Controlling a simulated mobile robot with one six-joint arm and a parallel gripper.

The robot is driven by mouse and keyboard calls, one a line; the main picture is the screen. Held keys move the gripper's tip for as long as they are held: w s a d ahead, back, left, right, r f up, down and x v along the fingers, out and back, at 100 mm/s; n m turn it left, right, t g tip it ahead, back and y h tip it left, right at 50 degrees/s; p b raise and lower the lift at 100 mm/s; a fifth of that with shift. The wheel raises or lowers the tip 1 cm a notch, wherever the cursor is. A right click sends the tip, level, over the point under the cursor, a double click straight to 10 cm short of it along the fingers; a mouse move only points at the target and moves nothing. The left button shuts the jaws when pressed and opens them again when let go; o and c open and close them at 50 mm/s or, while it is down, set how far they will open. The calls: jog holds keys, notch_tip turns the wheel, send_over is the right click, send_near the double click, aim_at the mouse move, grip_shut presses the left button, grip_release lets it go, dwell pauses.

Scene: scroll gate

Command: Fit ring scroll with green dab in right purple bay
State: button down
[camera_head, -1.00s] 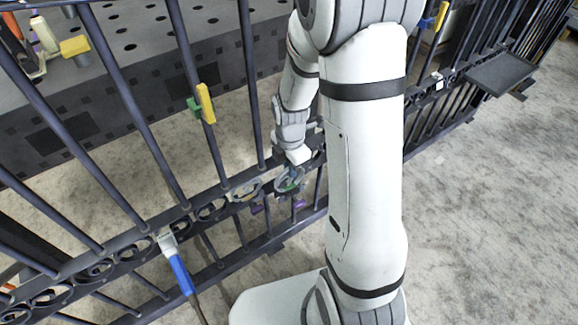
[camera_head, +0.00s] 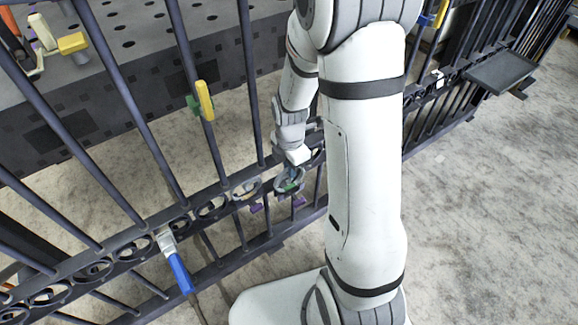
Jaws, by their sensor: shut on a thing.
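My gripper (camera_head: 293,172) is shut on the ring scroll (camera_head: 288,187), a small grey ring with a green dab, at the gate's scroll band. The ring is small and partly hidden by the gripper, so I cannot tell whether it sits in the bay or just in front of it. Two purple marks show below the band: a left one (camera_head: 257,208) and a right one (camera_head: 298,202). The ring is above the right purple mark. Another greyish ring (camera_head: 247,189) is in the band just to the left.
The dark gate (camera_head: 213,150) has upright bars and a row of scrolls. A blue-handled tool (camera_head: 181,275) hangs on the band at lower left. A yellow and green clamp (camera_head: 204,101) is on a bar. A dark tray (camera_head: 502,71) is at right.

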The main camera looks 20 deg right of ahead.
jog(key=shift+f+b, duration=0.75)
jog(key=shift+f, duration=0.35)
dwell(0.6)
jog(key=c, duration=1.4)
grip_release()
jog(key=shift+r, duration=0.15)
notch_tip(320, 180, up, 8)
jog(key=p, duration=0.3)
jog(key=shift+f, duration=0.2)
jog(key=shift+r, duration=0.2)
jog(key=s+r+m+t+p, duration=0.1)
jog(key=s+r+m+p, duration=0.3)
jog(key=r, duration=0.9)
jog(key=s+r+m+p, duration=0.5)
jog(key=r+m+p, duration=0.5)
jog(key=r+p, duration=0.3)
jog(key=s+r+m+t+p, duration=0.1)
jog(key=s+r+m+p, duration=0.4)
jog(key=r, duration=1)
jog(key=m+p, duration=0.2)
jog(key=p, duration=0.2)
jog(key=shift+a+r+m+t, duration=0.2)
jog(key=shift+r+m+t, duration=0.05)
jog(key=shift+m+t, duration=0.05)
